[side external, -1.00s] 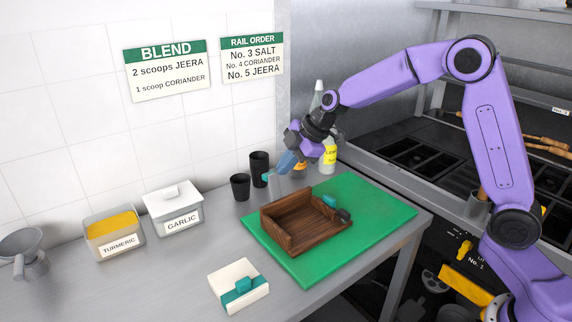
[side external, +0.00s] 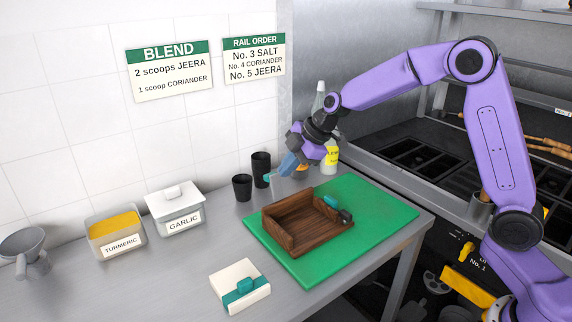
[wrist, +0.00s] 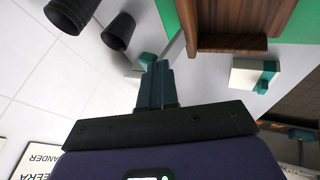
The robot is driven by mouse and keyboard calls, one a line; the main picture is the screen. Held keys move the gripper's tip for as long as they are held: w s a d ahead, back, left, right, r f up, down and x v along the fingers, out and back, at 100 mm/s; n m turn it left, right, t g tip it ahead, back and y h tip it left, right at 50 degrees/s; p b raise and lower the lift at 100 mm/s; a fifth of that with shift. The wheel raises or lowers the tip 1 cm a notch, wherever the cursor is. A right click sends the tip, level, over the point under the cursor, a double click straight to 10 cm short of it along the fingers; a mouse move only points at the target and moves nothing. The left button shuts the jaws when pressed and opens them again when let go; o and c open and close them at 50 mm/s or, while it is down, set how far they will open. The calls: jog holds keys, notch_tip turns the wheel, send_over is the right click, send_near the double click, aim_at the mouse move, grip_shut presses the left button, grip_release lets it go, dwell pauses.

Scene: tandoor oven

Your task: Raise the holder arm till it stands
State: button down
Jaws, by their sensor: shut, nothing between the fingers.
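My gripper (side external: 287,166) is shut and empty, low behind the left back corner of the wooden box. In the wrist view its fingertips (wrist: 158,66) are together, beside a small pale piece with a teal end (wrist: 147,61) and a thin grey bar (wrist: 174,48). Contact cannot be told. In the side view a small grey-teal piece (side external: 275,181) shows just below the fingers; it may be the holder arm, but I cannot tell its tilt. The open wooden box (side external: 296,243) sits on the green board, with a teal and dark piece (side external: 333,203) at its right corner.
A white block with a teal part (side external: 240,285) lies in front of the green board (side external: 385,212). Two black cups (side external: 243,188) and a yellow-labelled bottle (side external: 331,157) stand near the gripper. Turmeric (side external: 117,233) and garlic (side external: 175,209) containers stand left. The counter's front left is clear.

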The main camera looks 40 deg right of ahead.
jog(key=s+d+r, duration=0.4)
jog(key=s+r, duration=0.4)
jog(key=r, duration=0.2)
jog(key=s+a+f+m+g+h, duration=0.1)
jog(key=s+a+f+g, duration=0.15)
jog(key=s, duration=0.65)
jog(key=s+a+f+m+g, duration=0.1)
jog(key=s+a+f, duration=0.15)
jog(key=s, duration=0.65)
jog(key=s+d+f+m+h, duration=0.1)
jog(key=s+d+f, duration=0.1)
jog(key=s, duration=0.5)
jog(key=s+d+f+m+g+h, duration=0.1)
jog(key=s+d+f, duration=0.2)
jog(key=s, duration=0.4)
jog(key=shift+s+d+f+h, duration=0.25)
jog(key=shift+s+d+h, duration=0.15)
jog(key=shift+d, duration=0.2)
